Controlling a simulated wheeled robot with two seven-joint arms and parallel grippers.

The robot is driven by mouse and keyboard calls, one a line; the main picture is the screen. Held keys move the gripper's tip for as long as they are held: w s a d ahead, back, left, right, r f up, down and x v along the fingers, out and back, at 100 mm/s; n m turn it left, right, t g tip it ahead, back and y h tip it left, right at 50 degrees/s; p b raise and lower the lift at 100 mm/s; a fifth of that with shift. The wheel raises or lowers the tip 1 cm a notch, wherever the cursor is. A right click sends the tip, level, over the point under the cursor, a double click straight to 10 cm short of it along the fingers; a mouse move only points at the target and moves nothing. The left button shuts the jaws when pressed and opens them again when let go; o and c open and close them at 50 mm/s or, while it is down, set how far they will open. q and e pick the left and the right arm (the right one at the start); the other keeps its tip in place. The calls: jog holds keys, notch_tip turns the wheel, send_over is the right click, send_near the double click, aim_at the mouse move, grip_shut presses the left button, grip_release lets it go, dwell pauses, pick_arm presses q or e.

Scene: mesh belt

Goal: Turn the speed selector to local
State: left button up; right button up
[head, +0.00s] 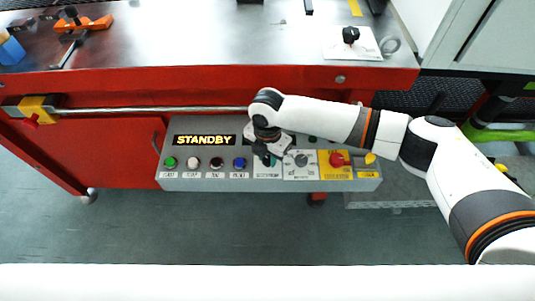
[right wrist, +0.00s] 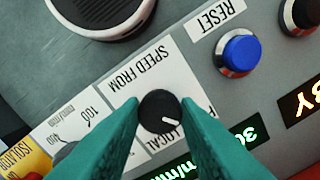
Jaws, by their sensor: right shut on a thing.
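The speed selector (right wrist: 160,108) is a small black knob with a white pointer line, on a white plate marked SPEED FROM. In the right wrist view the pointer aims right and slightly down; part of the lettering, including LOCAL, shows near the knob. The teal fingers of my right gripper (right wrist: 160,103) are shut on the knob from both sides. In the head view my right gripper (head: 267,158) reaches down onto the grey control panel (head: 207,185) and largely hides the knob. My left gripper is not in view.
Left of the selector are a blue button (head: 239,163) and several other buttons, under a STANDBY display (head: 204,140). Right of it are a speed dial (head: 300,160) and a red switch (head: 338,160) on a yellow plate. A metal rail (head: 150,109) runs behind the panel.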

jog(key=shift+r+m+p, duration=0.2)
jog(key=shift+m+p, duration=0.6)
jog(key=shift+p, duration=0.2)
jog(key=m+p, duration=0.8)
jog(key=m, duration=0.1)
jog(key=shift+m, duration=0.3)
jog(key=shift+f+m+p, duration=0.1)
jog(key=shift+m+p, duration=0.65)
jog(key=shift+m, duration=0.45)
jog(key=shift+w+m, duration=0.1)
jog(key=shift+m, duration=0.2)
jog(key=o, duration=1)
jog(key=shift+c, duration=0.2)
